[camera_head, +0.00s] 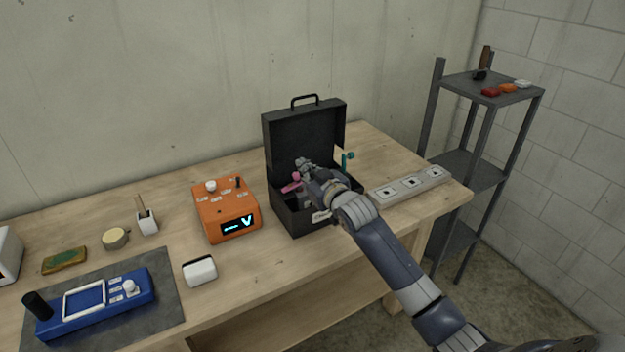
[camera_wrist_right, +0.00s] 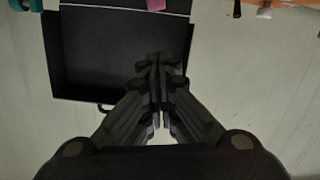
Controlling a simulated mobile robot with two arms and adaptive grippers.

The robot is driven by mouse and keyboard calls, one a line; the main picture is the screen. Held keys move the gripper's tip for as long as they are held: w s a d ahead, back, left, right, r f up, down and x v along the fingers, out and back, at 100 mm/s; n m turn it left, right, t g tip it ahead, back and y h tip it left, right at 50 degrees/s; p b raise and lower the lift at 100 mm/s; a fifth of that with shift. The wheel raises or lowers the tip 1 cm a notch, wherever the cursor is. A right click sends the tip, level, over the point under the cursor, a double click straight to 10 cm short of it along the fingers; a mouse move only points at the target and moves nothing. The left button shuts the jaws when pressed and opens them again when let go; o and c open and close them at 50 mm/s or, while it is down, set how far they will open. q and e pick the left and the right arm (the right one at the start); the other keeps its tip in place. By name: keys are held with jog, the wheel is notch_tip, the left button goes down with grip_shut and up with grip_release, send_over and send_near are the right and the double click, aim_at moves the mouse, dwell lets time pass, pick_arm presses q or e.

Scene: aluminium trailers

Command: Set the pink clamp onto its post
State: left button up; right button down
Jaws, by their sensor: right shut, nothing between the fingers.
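The pink clamp (camera_head: 291,184) is at the left side of the open black case (camera_head: 297,222), beside my right gripper. A small pink piece (camera_wrist_right: 155,5) shows at the top edge of the right wrist view. My right gripper (camera_head: 304,164) is over the case, in front of its raised lid (camera_head: 287,134). Its fingers (camera_wrist_right: 160,75) are shut and hold nothing. The gripper and arm hide much of the case's inside, and I cannot make out the post or whether the clamp touches one. My left gripper is out of view.
A teal clamp (camera_head: 347,160) stands at the case's right side. An orange meter (camera_head: 226,210) is to the left of the case. A grey socket strip (camera_head: 409,187) lies to the right, and a metal shelf (camera_head: 463,172) stands beyond the bench's right end.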

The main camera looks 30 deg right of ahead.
jog(key=s, duration=0.3)
jog(key=s+b, duration=0.1)
jog(key=shift+s+r, duration=0.25)
jog(key=shift+r, duration=0.1)
jog(key=shift+a, duration=0.1)
